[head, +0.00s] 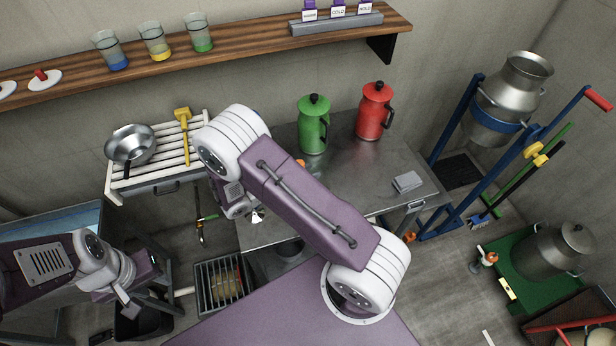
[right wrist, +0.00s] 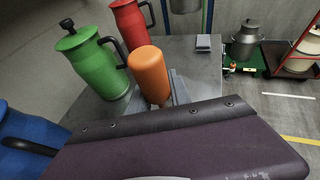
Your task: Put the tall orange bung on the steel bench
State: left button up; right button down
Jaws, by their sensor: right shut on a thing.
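The tall orange bung (right wrist: 150,73) stands upright in the right wrist view, between the fingers of my right gripper (right wrist: 166,99). The gripper is shut on it. Its lower end is hidden, so I cannot tell whether it touches the steel bench (head: 350,180). In the head view only a bit of the bung (head: 300,163) shows past my right forearm, over the bench. The bench top also shows in the right wrist view (right wrist: 207,72). My left gripper (head: 128,303) is at the lower left of the head view, away from the bench; its finger opening is unclear.
A green can (head: 313,125) and a red can (head: 374,112) stand at the back of the bench. A grey block (head: 407,182) lies near its right edge. A blue can (right wrist: 25,140) is close at the wrist view's left. The bench middle is clear.

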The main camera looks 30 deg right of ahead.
notch_tip(320, 180, down, 5)
jog(key=shift+d+r, duration=0.1)
jog(key=shift+r, duration=0.05)
jog(key=c, duration=1.2)
grip_release()
jog(key=shift+r, duration=0.1)
pick_arm(q)
jog(key=shift+s+r, duration=0.1)
jog(key=shift+s, duration=0.1)
pick_arm(e)
jog(key=shift+w, duration=0.1)
